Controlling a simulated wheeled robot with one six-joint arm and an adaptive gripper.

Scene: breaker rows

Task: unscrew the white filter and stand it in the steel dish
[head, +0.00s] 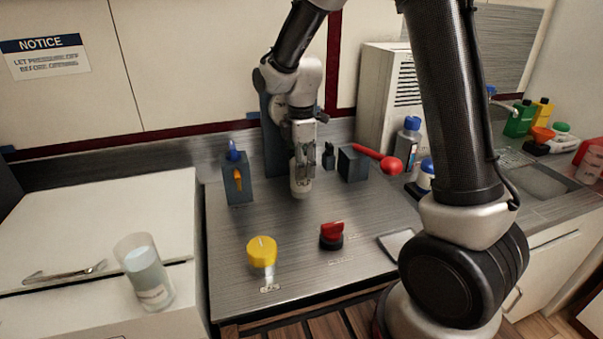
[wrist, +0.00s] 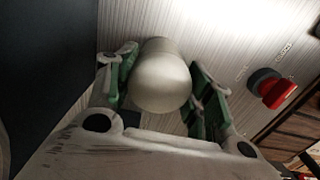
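The white filter (head: 300,187) is a pale rounded cylinder at the back of the steel worktop, below my gripper (head: 303,150) in the head view. In the wrist view the filter (wrist: 162,78) lies between the two green-padded fingers of my gripper (wrist: 163,88). The fingers are spread on either side of it, with a visible gap on the right; contact on the left is hard to tell. The filter's mount is hidden. I cannot clearly make out the steel dish; a flat pale square (head: 396,243) lies at the worktop's right front, partly behind my arm.
A yellow knob (head: 262,252) and red knob (head: 331,234) stand in front. A blue-topped block (head: 237,180) is left, a red-handled lever (head: 378,158) right. A glass (head: 145,272) and wrench (head: 65,273) are on the left counter. Bottles (head: 410,138) stand right.

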